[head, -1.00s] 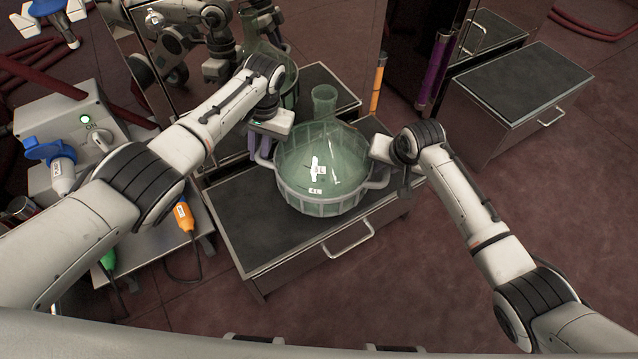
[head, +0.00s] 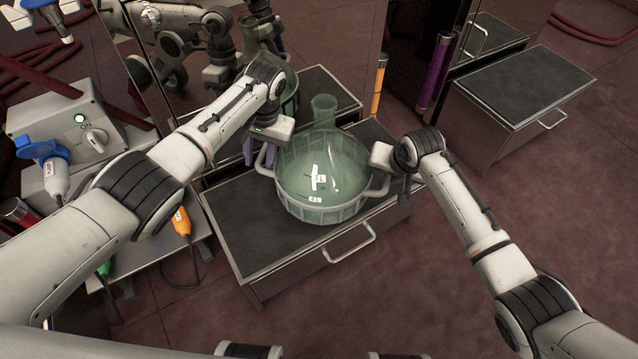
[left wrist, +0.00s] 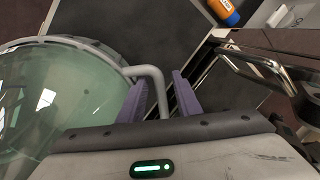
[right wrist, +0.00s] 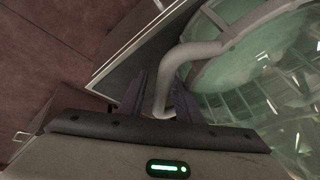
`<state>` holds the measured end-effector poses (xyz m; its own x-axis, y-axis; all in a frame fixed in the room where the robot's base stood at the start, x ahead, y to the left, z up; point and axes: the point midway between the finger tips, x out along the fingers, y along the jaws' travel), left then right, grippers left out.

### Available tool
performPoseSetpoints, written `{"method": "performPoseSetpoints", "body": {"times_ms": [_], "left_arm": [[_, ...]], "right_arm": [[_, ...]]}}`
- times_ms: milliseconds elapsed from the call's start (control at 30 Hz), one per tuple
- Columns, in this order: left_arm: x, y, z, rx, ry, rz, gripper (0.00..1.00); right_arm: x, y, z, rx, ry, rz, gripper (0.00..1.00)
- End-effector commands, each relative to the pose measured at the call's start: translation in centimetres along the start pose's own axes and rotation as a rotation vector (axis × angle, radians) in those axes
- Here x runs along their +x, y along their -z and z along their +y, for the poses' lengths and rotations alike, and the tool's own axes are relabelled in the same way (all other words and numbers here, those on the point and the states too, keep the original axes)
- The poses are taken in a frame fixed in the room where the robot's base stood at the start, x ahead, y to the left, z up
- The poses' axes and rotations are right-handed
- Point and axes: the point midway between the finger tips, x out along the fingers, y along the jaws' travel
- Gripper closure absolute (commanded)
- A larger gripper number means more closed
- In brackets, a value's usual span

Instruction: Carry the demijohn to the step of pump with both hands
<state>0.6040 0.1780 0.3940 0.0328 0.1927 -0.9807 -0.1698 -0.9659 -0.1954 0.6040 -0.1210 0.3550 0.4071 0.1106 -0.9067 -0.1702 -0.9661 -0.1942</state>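The green glass demijohn (head: 318,165) sits upright in a grey basket (head: 322,213) with a handle on each side. It appears to rest on the dark-topped step (head: 250,225), towards its back right. My left gripper (head: 261,152) is at the left handle. In the left wrist view its purple fingers (left wrist: 163,98) stand either side of the handle (left wrist: 150,75), with a little gap. My right gripper (head: 385,175) is at the right handle. In the right wrist view its fingers (right wrist: 160,98) straddle the handle (right wrist: 185,52), with a gap on one side.
The mirror-like pump front (head: 345,35) rises just behind the step. An orange tube (head: 379,85) and a purple tube (head: 436,72) stand behind. Another step (head: 525,85) is at the right. A socket box (head: 75,125) and hanging plugs are at the left. The step's front left is bare.

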Motion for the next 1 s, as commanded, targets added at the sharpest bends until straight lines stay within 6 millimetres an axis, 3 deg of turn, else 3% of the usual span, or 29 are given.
{"method": "performPoseSetpoints", "body": {"times_ms": [400,667,867,1000], "left_arm": [[-5.9,0.1,-0.1,-0.002,0.0,0.002,0.69],[-7.5,0.0,-0.1,-0.002,0.001,0.0,0.69],[-7.5,0.0,-0.1,-0.002,0.002,0.0,0.69],[-7.5,0.0,-0.1,-0.002,0.002,0.0,0.69]], "right_arm": [[0.0,0.0,-0.1,0.0,0.001,0.0,0.69],[-0.3,0.0,-0.1,0.0,0.001,0.0,0.69],[-2.4,0.1,-0.1,0.0,0.002,0.003,0.69],[-5.1,0.1,0.0,-0.001,0.002,0.004,0.69]]}}
